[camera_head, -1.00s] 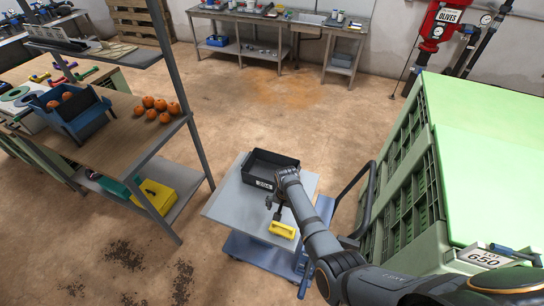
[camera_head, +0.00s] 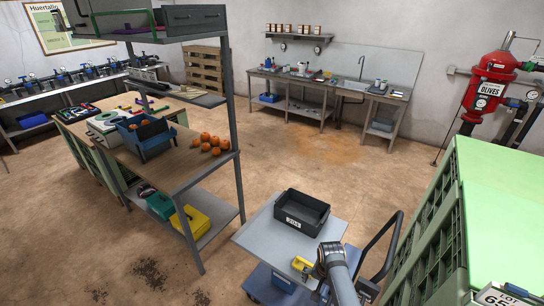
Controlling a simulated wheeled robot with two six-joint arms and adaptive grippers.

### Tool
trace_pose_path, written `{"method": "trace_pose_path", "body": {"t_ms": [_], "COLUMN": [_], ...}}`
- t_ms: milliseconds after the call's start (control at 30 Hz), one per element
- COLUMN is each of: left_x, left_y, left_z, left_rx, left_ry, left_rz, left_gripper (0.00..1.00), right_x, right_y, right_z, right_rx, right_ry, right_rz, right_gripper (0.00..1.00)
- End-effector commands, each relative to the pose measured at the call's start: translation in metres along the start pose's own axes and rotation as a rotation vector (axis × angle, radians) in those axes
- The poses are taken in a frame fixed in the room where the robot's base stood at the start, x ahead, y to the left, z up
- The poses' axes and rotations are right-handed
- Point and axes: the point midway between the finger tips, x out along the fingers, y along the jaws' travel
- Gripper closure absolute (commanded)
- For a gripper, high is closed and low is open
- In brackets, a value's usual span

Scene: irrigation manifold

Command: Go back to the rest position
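My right arm comes in from the bottom right, and its wrist end with the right gripper (camera_head: 319,291) is over the near right part of a grey-topped trolley (camera_head: 262,236). The fingers are small and mostly hidden by the wrist, so I cannot tell whether they are open or shut. A yellow object (camera_head: 301,264) lies on the trolley top just left of the wrist, partly close behind it in the picture. A black labelled bin (camera_head: 302,212) stands on the trolley beyond the wrist. My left gripper is out of view.
A green crate stack (camera_head: 440,229) stands close on the right. A workbench (camera_head: 168,160) with oranges (camera_head: 206,142) and a blue bin (camera_head: 146,137) is on the left. A sink bench (camera_head: 336,88) and red tank (camera_head: 488,92) stand at the back. The floor between is clear.

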Motion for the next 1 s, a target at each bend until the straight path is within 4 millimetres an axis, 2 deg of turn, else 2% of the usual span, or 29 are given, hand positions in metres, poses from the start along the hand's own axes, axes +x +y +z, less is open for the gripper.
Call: {"method": "trace_pose_path", "body": {"t_ms": [33,100,200,367,500,600,767,1000], "left_x": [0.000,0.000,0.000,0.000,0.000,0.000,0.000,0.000], "left_y": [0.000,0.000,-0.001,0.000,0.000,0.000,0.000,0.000], "left_z": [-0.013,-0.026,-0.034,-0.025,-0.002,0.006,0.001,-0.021], "left_rx": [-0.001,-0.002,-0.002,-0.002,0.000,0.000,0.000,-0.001], "left_ry": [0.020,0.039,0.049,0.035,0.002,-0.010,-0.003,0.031], "left_rz": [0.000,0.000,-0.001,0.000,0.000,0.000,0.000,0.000], "left_gripper": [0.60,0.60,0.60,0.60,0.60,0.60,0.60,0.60], "right_x": [-0.001,-0.004,-0.011,-0.029,-0.054,-0.076,-0.108,-0.152], "right_y": [0.008,0.019,0.036,0.069,0.099,0.116,0.135,0.151], "right_z": [0.002,0.004,0.009,0.021,0.038,0.052,0.072,0.099], "right_rx": [-0.011,-0.031,-0.067,-0.149,-0.249,-0.325,-0.433,-0.570], "right_ry": [0.009,0.023,0.047,0.097,0.149,0.183,0.229,0.281], "right_rz": [-0.001,-0.004,-0.007,-0.009,-0.005,-0.004,-0.001,-0.001], "right_gripper": [0.00,0.00,0.00,0.00,0.00,0.00,0.00,0.00]}}
